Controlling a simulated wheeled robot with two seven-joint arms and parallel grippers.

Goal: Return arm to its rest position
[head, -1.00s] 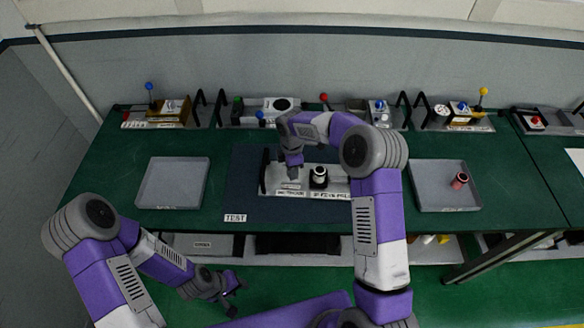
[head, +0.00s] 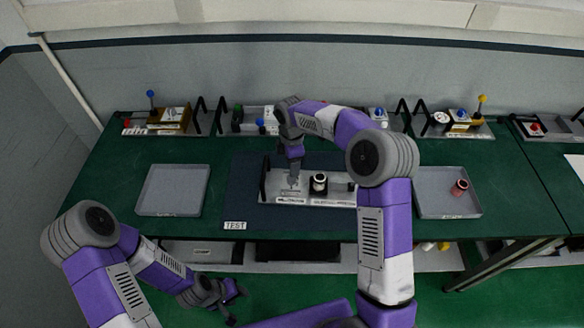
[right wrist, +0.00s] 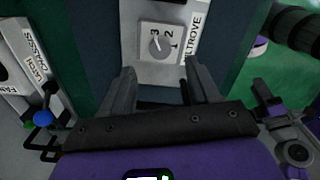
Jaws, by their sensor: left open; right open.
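My right gripper (head: 294,178) is over the left part of the grey device (head: 335,203) on the dark test mat (head: 240,202). In the right wrist view its two fingers (right wrist: 160,85) are apart with nothing between them. Just beyond the fingertips is a grey selector knob (right wrist: 158,44) on a plate marked with numbers 1, 2 and 3. The fingers look apart from the knob. A black-and-white round part (head: 320,183) stands on the device right of the gripper. My left gripper (head: 232,300) is open and empty, low in front of the table.
An empty grey tray (head: 141,205) lies at the left of the green table. A tray (head: 430,210) at the right holds a reddish cylinder (head: 459,187). Several devices with knobs and black handles line the back edge, including one with a blue ball (head: 150,93).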

